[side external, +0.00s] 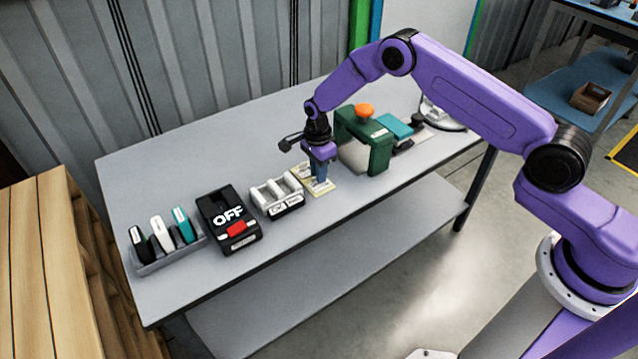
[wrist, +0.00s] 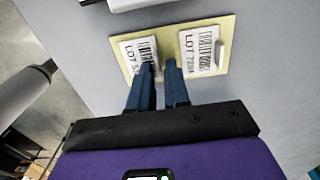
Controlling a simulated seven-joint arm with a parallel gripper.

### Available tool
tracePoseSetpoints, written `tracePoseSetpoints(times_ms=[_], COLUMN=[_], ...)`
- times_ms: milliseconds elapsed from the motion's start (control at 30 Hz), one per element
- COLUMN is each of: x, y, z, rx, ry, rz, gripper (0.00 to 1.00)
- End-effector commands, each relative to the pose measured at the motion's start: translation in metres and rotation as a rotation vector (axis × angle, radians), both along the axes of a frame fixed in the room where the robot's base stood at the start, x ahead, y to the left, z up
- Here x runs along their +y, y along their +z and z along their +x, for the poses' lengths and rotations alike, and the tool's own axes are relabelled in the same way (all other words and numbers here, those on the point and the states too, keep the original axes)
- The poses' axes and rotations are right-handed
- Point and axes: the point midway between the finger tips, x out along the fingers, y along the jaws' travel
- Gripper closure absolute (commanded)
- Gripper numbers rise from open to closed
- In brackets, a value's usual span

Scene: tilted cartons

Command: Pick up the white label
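Two white labels with black barcodes and LOT text lie side by side on a pale yellow backing sheet (wrist: 168,42) in the wrist view. The left label (wrist: 133,50) is partly covered by one finger. The right label (wrist: 197,48) shows more fully, with a small raised white tab (wrist: 219,53) at its right edge. My gripper (wrist: 159,66) points down at the sheet, its two blue fingertips at the labels' near edges. A narrow gap shows between the fingers, with nothing seen held. In the side view my gripper (side external: 320,181) covers part of the sheet; whether it touches cannot be told.
A green dispenser with an orange knob (side external: 364,110) stands close right of my gripper. A white-slotted holder (side external: 277,195), a black OFF box (side external: 228,220) and a grey marker tray (side external: 167,256) stand to the left. The table's front strip is clear.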

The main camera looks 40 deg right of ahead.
Motion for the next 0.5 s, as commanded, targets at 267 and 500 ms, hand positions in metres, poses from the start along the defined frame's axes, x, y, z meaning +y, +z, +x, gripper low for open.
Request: tracePoseSetpoints(times_ms=[267,500], x=[0.0001,0.0001], y=[-0.0004,-0.0002], z=[0.0001,0.0000], rx=[0.000,0.000], ry=[0.000,0.000], rz=[0.000,0.000], gripper=[1.00,1.00])
